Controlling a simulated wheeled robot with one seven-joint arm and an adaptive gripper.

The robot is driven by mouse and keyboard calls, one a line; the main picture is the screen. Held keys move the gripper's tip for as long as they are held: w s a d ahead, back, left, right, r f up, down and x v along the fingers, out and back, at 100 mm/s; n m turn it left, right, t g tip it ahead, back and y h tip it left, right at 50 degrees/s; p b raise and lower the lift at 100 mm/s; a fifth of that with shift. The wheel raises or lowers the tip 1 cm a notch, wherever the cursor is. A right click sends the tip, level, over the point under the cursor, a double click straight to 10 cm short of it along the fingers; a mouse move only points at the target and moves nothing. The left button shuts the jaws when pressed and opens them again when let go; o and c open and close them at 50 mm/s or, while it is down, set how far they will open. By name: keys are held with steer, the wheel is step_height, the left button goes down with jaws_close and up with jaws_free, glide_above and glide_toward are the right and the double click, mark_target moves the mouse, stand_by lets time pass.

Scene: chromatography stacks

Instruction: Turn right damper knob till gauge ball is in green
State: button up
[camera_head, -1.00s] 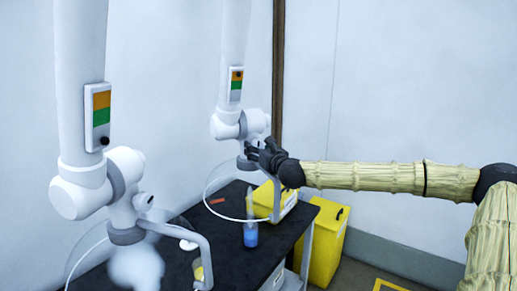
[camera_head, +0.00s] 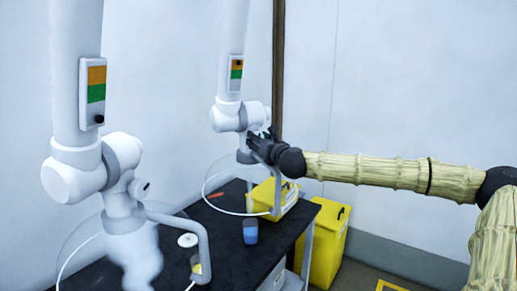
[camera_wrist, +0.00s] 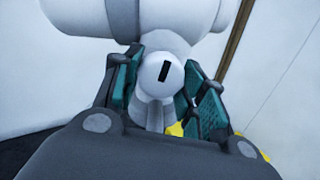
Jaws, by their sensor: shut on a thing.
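The right damper knob (camera_wrist: 162,76) is a white round cap with a black mark, tilted slightly right of vertical, in the wrist view. My gripper (camera_head: 260,141) is shut on it, a teal-padded finger on each side. In the head view the gripper hides the knob at the white joint of the right extraction arm (camera_head: 232,114). The right gauge (camera_head: 236,68) has an orange zone above a green one. Its dark ball (camera_head: 239,63) shows in the orange.
A black bench (camera_head: 215,225) below carries a blue-filled bottle (camera_head: 250,232) and a yellow container (camera_head: 264,200). A yellow bin (camera_head: 327,245) stands beside the bench.

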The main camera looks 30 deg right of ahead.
steer(key=shift+f+m+b, duration=0.2)
steer(key=shift+m+b, duration=0.7)
steer(key=shift+b, duration=1.1)
steer(key=shift+r+m+b, duration=0.2)
steer(key=shift+m+b, duration=0.2)
steer(key=shift+b, duration=0.25)
steer(key=o, duration=1)
steer(key=shift+s+a, duration=0.25)
steer(key=shift+s, duration=1.75)
steer(key=shift+s+a, duration=0.2)
steer(key=shift+s, duration=1.8)
steer(key=shift+s+a, duration=0.25)
steer(key=shift+s, duration=1.75)
steer(key=shift+w+a, duration=0.1)
